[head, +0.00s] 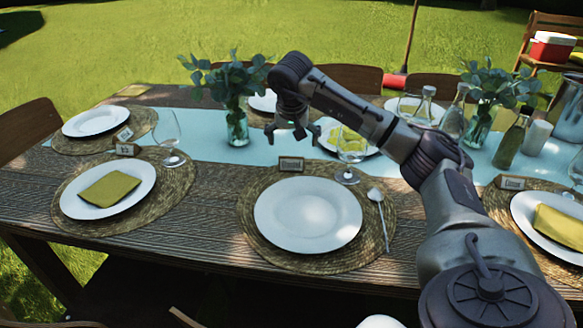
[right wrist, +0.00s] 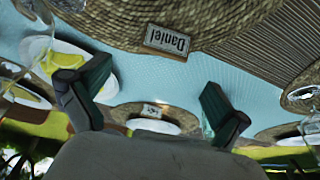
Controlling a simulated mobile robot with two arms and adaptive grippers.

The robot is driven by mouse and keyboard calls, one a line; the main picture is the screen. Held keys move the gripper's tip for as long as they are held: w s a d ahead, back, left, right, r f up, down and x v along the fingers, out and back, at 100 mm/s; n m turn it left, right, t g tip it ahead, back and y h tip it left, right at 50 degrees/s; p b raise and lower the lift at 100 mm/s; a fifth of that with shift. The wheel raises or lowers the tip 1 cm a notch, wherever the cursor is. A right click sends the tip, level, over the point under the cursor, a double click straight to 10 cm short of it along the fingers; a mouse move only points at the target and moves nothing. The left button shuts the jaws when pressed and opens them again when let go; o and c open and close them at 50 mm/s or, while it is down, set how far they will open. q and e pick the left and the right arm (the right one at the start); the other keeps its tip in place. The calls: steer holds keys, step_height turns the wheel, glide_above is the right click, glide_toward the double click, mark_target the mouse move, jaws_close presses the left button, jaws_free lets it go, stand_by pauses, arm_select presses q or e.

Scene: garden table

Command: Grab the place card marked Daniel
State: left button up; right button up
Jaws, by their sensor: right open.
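The place card marked Daniel (right wrist: 167,41) shows upside down and readable in the right wrist view, at the edge of a woven placemat. In the head view a card (head: 291,164) stands at the far edge of the middle placemat, behind a white plate (head: 308,214); its lettering is blurred there. My right gripper (head: 292,133) is open and empty above the table, just beyond this card. In the right wrist view its two fingers (right wrist: 152,98) are spread wide, with the card beyond them and apart from them. My left gripper is not in view.
A wine glass (head: 350,150) stands right of the card, and a spoon (head: 379,215) lies beside the plate. A vase with greenery (head: 236,110) stands left of my gripper. Other cards are at the left (head: 127,149) and right (head: 512,183). Bottles stand at the right.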

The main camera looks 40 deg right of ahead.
mark_target(292, 157)
steer(key=x, duration=0.2)
steer(key=shift+w+f, duration=0.1)
steer(key=shift+f, duration=0.3)
steer(key=x, duration=0.1)
steer(key=b+x, duration=0.1)
steer(key=x, duration=0.2)
steer(key=shift+a+f, duration=0.2)
steer(key=shift+f, duration=0.1)
steer(key=shift+w+d+f, duration=0.15)
steer(key=shift+f, duration=0.15)
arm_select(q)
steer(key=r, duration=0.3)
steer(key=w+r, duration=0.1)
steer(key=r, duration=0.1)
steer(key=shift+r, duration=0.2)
arm_select(e)
steer(key=shift+r, duration=0.1)
steer(key=c, duration=1.1)
